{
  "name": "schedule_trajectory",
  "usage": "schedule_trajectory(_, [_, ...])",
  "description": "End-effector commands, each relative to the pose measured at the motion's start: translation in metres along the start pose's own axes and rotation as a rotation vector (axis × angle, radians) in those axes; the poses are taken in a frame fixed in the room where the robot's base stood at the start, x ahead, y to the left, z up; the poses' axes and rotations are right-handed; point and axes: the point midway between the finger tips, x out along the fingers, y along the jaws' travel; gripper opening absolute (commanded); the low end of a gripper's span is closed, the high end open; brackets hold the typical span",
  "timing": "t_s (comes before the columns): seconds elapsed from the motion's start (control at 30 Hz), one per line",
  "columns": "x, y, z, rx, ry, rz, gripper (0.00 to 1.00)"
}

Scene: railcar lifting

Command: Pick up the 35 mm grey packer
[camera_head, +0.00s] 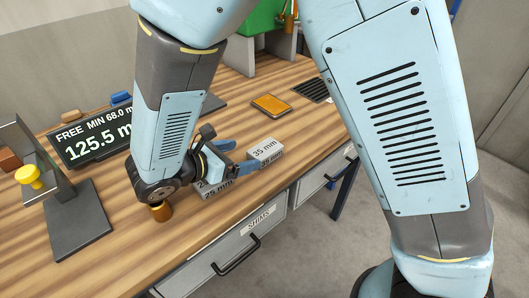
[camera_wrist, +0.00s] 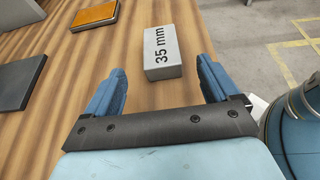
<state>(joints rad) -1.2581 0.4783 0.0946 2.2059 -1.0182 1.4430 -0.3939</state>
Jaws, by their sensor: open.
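The grey packer (camera_head: 264,152), a block marked "35 mm", lies on the wooden bench near its front edge. It also shows in the wrist view (camera_wrist: 163,52), just ahead of my fingertips and nearer the right finger. My gripper (camera_head: 241,157) is open and empty, with its blue fingers pointing at the packer. In the wrist view my gripper (camera_wrist: 160,68) has one finger to each side of the packer's near end. I cannot tell how far the packer reaches in between them.
Another grey block marked "25 mm" (camera_head: 217,191) sits partly hidden under my wrist. An orange pad (camera_head: 270,104) lies behind the packer. A display (camera_head: 95,130) reads 125.5 m, cut off by my arm. The bench's front edge and the SHIMS drawer (camera_head: 235,248) are close by.

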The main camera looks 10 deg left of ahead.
Motion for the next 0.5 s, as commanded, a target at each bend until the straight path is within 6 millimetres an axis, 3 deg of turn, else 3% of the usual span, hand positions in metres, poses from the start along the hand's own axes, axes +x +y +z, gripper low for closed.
schedule_trajectory(0.2, [0.035,0.0,0.0,0.0,0.0,-0.001,0.88])
schedule_trajectory(0.5, [0.051,0.0,0.0,0.001,0.001,-0.001,0.88])
